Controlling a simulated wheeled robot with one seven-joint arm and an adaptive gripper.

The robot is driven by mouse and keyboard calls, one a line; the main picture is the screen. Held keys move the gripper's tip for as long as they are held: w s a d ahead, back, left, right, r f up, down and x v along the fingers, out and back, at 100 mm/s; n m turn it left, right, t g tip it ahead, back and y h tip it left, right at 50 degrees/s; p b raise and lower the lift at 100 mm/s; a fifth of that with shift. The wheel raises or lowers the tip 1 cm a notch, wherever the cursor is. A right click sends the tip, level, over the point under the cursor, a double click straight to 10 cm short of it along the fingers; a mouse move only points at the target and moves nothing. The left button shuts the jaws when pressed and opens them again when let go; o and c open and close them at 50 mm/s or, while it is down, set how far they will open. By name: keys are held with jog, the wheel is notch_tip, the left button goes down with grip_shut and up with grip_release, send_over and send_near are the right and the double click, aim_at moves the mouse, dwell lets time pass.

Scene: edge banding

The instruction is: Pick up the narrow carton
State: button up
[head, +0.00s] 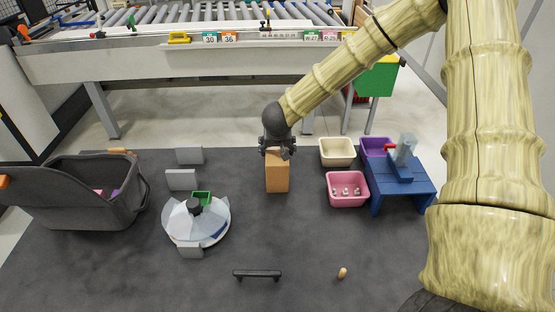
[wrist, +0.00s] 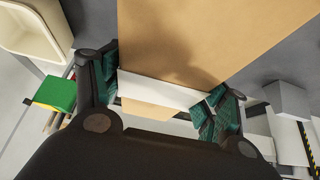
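The narrow carton (head: 277,175) is a tall brown box standing upright on the dark mat near the middle of the head view. In the wrist view its brown face (wrist: 200,40) fills the top middle, with a white band (wrist: 165,90) across it. My gripper (head: 277,147) is at the carton's top from above. In the wrist view my gripper (wrist: 163,92) has one green-padded finger on each side of the carton, and both pads appear to touch its sides. The carton's far side is hidden.
A round white turntable-like stand (head: 180,225) and grey blocks (head: 181,180) are left of the carton. A cream bin (head: 338,152), a pink bin (head: 347,190) and a blue table (head: 405,187) are right. A conveyor (head: 180,62) runs behind. A black bar handle (head: 257,273) lies in front.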

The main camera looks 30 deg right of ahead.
jog(key=c, duration=1.1)
jog(key=shift+b, duration=0.3)
jog(key=shift+r, duration=0.25)
notch_tip(320, 180, up, 3)
jog(key=shift+w+r+b, duration=0.1)
jog(key=shift+r+b, duration=0.1)
jog(key=shift+b, duration=0.15)
jog(key=s+b, duration=0.1)
jog(key=s, duration=0.4)
jog(key=s+d+r, duration=0.1)
jog(key=s, duration=0.4)
jog(key=s+d+b, duration=0.1)
jog(key=s, duration=0.5)
jog(key=shift+d+r+b, duration=0.1)
jog(key=shift+r+b, duration=0.2)
jog(key=shift+r, duration=0.05)
